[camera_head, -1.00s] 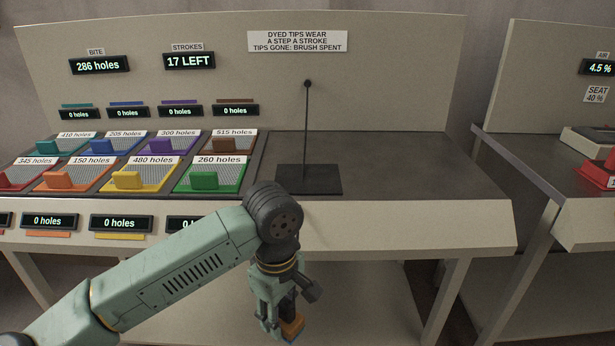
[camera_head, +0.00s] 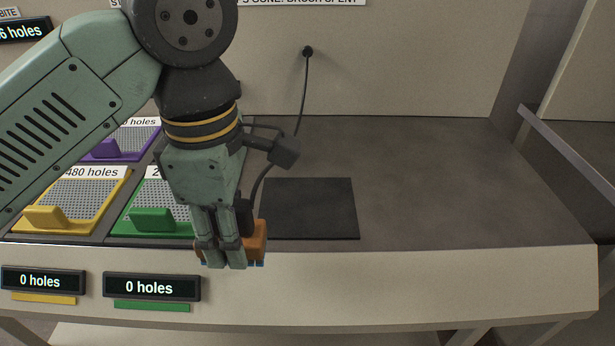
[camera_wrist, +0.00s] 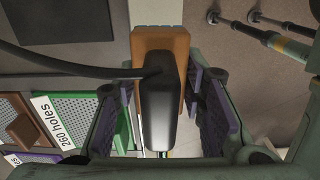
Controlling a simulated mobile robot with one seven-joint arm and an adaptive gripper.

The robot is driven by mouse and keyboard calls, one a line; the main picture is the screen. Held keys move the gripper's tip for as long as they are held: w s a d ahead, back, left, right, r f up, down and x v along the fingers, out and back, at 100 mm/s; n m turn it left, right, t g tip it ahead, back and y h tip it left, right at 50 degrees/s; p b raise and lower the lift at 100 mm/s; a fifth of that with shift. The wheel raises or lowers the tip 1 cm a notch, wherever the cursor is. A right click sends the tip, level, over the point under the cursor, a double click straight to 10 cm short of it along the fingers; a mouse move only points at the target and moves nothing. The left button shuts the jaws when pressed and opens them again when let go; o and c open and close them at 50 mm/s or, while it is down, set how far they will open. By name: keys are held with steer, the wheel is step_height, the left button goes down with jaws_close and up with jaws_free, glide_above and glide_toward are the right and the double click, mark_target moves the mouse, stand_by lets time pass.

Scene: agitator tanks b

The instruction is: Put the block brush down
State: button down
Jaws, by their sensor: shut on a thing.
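The block brush (camera_head: 256,240) has an orange block, a black handle and bluish tips underneath. My gripper (camera_head: 222,256) is shut on it and holds it at the bench's front edge, between the green tray and the dark mat in the picture. In the wrist view the orange block (camera_wrist: 178,45) and black handle (camera_wrist: 158,110) sit between the two fingers. A black cord (camera_head: 301,105) runs from the wall panel to the brush. The dark square mat (camera_head: 315,210) lies empty on the bench, just right of the brush. I cannot tell how high the brush is.
The green tray (camera_head: 150,220), yellow tray (camera_head: 70,215) and purple tray (camera_head: 105,148) lie left, each with a raised coloured block. Counters (camera_head: 150,288) line the bench front. The grey bench top (camera_head: 450,190) right of the mat is clear. A second bench stands at the right.

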steer(key=shift+w+d+r, duration=0.1)
steer(key=shift+w+r, duration=0.05)
steer(key=shift+r, duration=0.1)
steer(key=p, duration=0.3)
glide_above(307, 204)
steer(key=shift+f, duration=0.75)
step_height(307, 204, down, 3)
steer(key=shift+r+p, duration=0.1)
steer(key=shift+p, duration=0.5)
steer(key=shift+f+b, duration=0.35)
steer(key=shift+f, duration=0.25)
steer(key=c, duration=1)
jaws_free()
steer(key=shift+r, duration=0.15)
steer(key=shift+c, duration=0.2)
step_height(307, 204, up, 12)
steer(key=shift+r+b, duration=0.15)
steer(key=shift+b, duration=0.2)
